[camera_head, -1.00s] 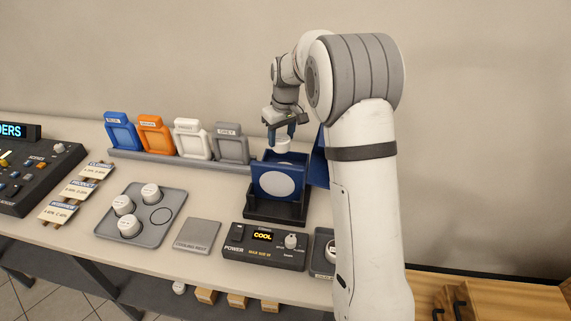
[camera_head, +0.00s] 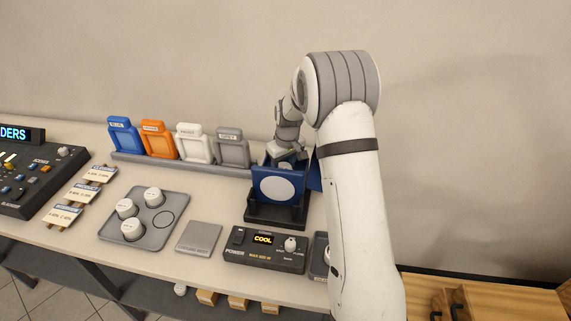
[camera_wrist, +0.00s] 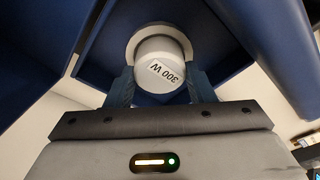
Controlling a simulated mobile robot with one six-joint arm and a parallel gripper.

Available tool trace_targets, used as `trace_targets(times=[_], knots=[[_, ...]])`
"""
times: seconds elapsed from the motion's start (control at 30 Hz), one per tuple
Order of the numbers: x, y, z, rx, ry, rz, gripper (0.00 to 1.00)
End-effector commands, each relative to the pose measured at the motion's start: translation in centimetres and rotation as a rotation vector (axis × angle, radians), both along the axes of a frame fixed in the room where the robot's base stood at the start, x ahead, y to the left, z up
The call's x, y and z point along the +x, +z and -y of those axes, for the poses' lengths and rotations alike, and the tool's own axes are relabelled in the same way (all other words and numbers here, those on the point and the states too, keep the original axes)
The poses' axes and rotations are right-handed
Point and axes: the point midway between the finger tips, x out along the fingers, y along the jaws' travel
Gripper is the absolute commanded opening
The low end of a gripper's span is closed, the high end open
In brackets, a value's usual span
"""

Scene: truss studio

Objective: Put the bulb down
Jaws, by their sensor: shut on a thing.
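A white bulb marked 300 W (camera_wrist: 162,62) sits between the two fingers of my gripper (camera_wrist: 160,88) in the wrist view, which is shut on it. Beyond the bulb is a pale round ring inside blue walls; I cannot tell whether the bulb touches it. In the head view my gripper (camera_head: 284,161) is down inside the top of the blue lamp housing (camera_head: 263,172), behind its front panel with a pale round lens. The bulb is hidden there.
A grey tray (camera_head: 178,201) at left holds three white bulbs and one empty ring. A bare grey cooling-rest plate (camera_head: 199,237) lies beside it. A control box (camera_head: 265,252) reading COOL stands before the housing. Coloured frames (camera_head: 159,139) stand along the back.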

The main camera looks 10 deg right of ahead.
Motion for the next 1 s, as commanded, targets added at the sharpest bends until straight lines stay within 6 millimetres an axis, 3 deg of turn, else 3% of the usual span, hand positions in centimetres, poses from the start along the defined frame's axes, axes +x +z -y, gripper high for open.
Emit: trace_targets(times=[0.07, 0.1, 0.37, 0.77, 1.0], knots=[[0.0, -0.4, 0.0, 0.0, 0.0, 0.0, 0.25], [0.0, -0.5, 0.0, 0.0, 0.0, 0.0, 0.5], [0.0, -0.3, 0.1, 0.0, -0.001, 0.0, 0.71], [0.0, 0.8, 0.2, 0.001, -0.002, 0.003, 0.71], [-0.7, 5.8, 0.4, 0.0, -0.002, 0.005, 0.71]])
